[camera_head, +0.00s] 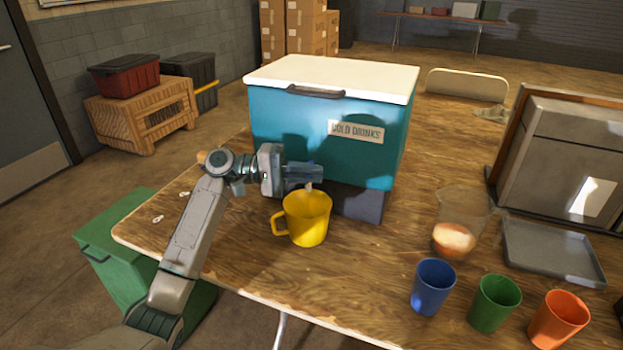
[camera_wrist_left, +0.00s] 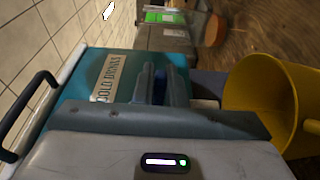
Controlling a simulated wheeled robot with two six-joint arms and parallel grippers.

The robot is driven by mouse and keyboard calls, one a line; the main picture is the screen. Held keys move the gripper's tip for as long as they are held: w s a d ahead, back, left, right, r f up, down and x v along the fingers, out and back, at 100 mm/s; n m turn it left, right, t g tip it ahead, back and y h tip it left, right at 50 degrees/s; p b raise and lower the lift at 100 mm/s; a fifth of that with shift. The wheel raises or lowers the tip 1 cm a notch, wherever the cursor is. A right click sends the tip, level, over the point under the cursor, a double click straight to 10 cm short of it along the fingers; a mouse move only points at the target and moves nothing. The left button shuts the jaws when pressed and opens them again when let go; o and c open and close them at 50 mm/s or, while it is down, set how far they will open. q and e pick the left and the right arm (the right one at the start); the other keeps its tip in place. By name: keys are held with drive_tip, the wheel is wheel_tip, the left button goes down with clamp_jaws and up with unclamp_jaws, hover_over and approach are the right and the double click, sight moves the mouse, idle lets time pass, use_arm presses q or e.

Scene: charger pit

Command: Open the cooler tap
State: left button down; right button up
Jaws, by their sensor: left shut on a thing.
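The teal cooler (camera_head: 290,125) with a white lid and a "COLD DRINKS" label stands on a dark block on the wooden table. It also shows in the left wrist view (camera_wrist_left: 88,70), turned sideways. My left gripper (camera_head: 312,173) is at the cooler's lower front, shut on the tap. The tap is mostly hidden by the fingers; a small pale piece (camera_head: 309,187) shows just below them, over the mug. In the left wrist view my fingers (camera_wrist_left: 155,80) are close together. A yellow mug (camera_head: 308,222) stands upright beneath the gripper, its handle to the left. My right gripper is out of view.
A clear pitcher (camera_head: 455,228) with pale orange content stands right of the cooler. Blue (camera_head: 432,287), green (camera_head: 494,303) and orange (camera_head: 558,320) cups line the front right. A grey dispenser (camera_head: 560,160) and a tray (camera_head: 550,250) are at right. A green bin (camera_head: 120,255) stands left of the table.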

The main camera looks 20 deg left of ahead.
use_arm(q)
drive_tip(key=shift+a+f+m+g, duration=0.15)
drive_tip(key=shift+m+g, duration=0.25)
drive_tip(key=shift+g, duration=0.2)
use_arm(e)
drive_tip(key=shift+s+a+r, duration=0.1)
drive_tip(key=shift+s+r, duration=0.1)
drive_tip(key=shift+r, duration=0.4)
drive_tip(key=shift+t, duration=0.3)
use_arm(q)
drive_tip(key=c, duration=1.5)
unclamp_jaws()
drive_tip(key=shift+a, duration=0.15)
